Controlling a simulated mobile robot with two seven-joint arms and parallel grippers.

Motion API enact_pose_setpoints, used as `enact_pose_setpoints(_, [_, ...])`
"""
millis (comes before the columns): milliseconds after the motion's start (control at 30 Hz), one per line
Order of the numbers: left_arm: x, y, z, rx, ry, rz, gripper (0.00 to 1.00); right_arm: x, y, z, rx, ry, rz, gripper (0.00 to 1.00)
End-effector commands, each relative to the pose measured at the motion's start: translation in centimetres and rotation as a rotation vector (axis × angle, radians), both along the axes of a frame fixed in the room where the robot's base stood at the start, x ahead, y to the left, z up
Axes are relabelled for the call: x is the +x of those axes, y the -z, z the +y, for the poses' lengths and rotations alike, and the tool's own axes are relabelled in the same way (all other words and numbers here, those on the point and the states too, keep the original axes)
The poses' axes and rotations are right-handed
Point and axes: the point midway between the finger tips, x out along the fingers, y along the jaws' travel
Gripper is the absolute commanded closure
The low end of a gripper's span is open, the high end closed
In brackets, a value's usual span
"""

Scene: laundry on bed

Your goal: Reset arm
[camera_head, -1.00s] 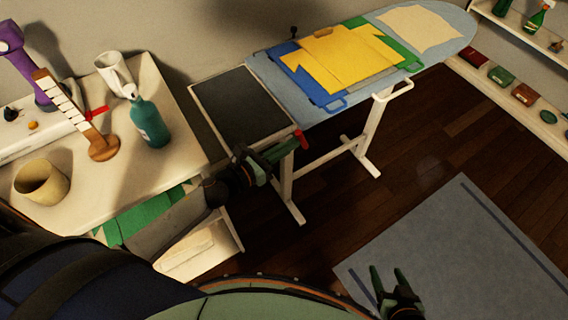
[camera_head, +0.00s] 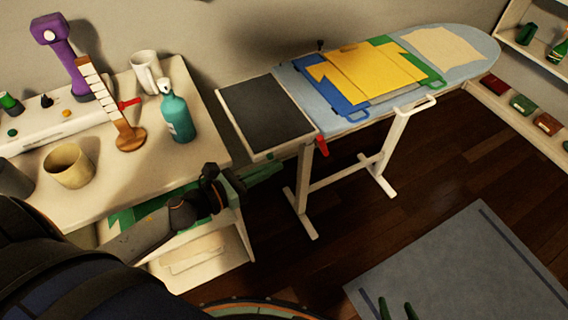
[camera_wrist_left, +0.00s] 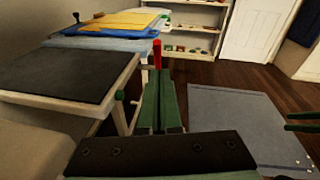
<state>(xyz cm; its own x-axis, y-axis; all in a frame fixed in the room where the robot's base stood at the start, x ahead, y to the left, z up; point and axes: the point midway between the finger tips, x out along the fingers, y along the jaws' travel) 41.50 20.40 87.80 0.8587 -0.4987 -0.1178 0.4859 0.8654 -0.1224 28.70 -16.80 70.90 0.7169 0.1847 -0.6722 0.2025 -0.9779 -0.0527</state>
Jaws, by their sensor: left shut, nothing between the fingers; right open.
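My left gripper (camera_head: 264,170) is beside the dresser's right edge, just below the dark panel at the ironing board's near end. Its green fingers (camera_wrist_left: 161,105) are together and empty in the left wrist view. My right gripper (camera_head: 398,310) is at the bottom edge of the head view, over the grey mat, with its two green fingers apart and nothing seen between them. Its finger tips also show at the right edge of the left wrist view (camera_wrist_left: 303,122). The rest of the right gripper is cut off.
The dresser holds a teal bottle (camera_head: 177,116) and a cup (camera_head: 68,166).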

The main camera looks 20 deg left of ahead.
Motion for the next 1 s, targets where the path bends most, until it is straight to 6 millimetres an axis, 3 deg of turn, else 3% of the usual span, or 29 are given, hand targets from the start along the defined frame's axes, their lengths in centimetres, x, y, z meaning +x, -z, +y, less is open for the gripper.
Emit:
enact_pose_setpoints(200, [-0.9,-0.5,0.5,-0.001,0.000,0.000,1.00,0.0,0.1,0.0,0.000,0.000,0.000,0.36])
enact_pose_setpoints(767, [-0.9,-0.5,0.5,-0.005,-0.002,0.003,1.00,0.0,0.1,0.0,0.000,0.000,0.000,0.36])
enact_pose_setpoints(867, [-1.0,-0.3,0.6,-0.081,-0.033,0.048,1.00,0.0,0.0,0.0,0.000,0.000,0.001,0.36])
enact_pose_setpoints(1000, [-1.4,1.0,1.1,-0.420,-0.180,0.241,1.00,-0.1,-0.5,0.0,0.000,0.000,0.001,0.36])
